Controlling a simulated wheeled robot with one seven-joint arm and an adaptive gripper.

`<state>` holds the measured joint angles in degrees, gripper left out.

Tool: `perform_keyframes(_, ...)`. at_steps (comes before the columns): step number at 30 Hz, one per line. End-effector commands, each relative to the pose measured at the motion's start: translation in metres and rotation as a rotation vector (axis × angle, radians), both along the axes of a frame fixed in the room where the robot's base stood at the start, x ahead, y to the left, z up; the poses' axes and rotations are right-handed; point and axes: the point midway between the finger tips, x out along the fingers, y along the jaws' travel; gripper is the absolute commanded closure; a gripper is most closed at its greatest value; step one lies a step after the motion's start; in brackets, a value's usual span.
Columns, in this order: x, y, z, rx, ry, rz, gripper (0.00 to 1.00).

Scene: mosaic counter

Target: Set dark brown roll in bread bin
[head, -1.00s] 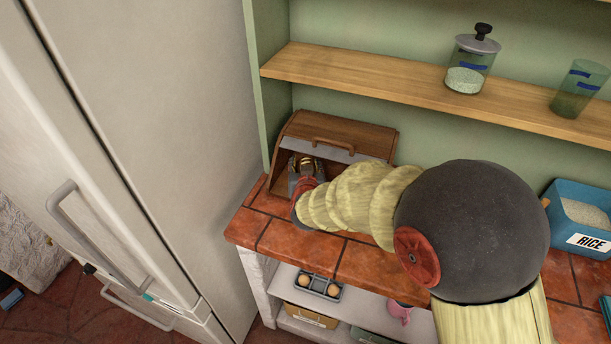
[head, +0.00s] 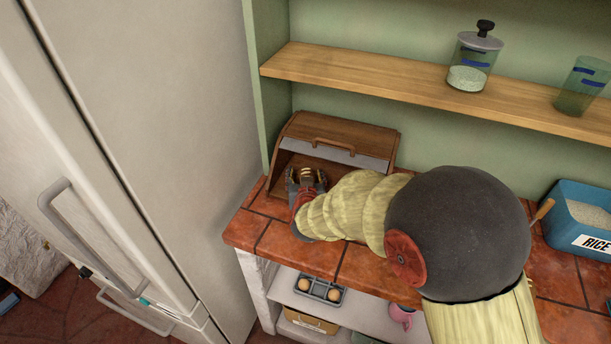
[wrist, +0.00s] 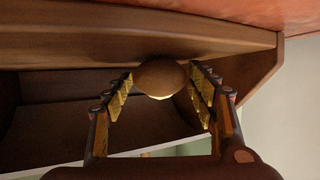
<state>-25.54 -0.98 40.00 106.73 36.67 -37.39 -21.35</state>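The dark brown roll (wrist: 161,78) shows between my gripper's fingertips in the wrist view, with a pad close against each side. My gripper (head: 306,176) appears shut on it, at the front opening of the bread bin. The wooden bread bin (head: 345,130) stands at the left end of the counter with its lid raised. In the wrist view the bin's wooden edge (wrist: 70,42) runs behind the roll. In the head view the roll is small and partly hidden by the fingers.
The fridge (head: 150,120) stands close on the left. A wooden shelf (head: 400,85) with glass jars runs above the bin. A blue rice container (head: 575,215) is on the right. Eggs in a grey holder (head: 320,289) sit on the shelf below.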

Motion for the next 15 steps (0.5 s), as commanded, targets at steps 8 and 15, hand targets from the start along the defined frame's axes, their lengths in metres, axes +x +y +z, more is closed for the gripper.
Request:
perform_keyframes(8, 0.000, 0.000, 0.000, 0.000, 0.000, 0.000, 0.39)
perform_keyframes(15, -0.011, 0.000, 0.010, -0.001, 0.000, 0.001, 0.39)
